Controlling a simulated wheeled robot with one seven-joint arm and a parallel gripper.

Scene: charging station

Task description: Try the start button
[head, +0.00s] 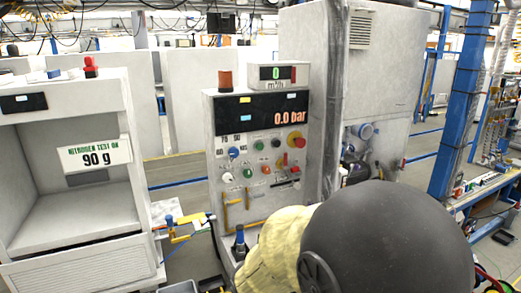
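A grey charging station panel (218,150) stands upright in the middle of the head view. Its dark display (262,110) reads 0.0 bar. Below it are several buttons and knobs. One green button (260,145) sits in the upper row, and another green button (248,173) sits lower left. The labels are too small to tell which is the start button.
A small meter (278,74) reading 0 and an orange-red lamp (225,80) sit on top of the station. A grey cabinet (75,215) marked 90 g stands at left. A tall grey cabinet (385,60) and a blue post (462,95) stand at right.

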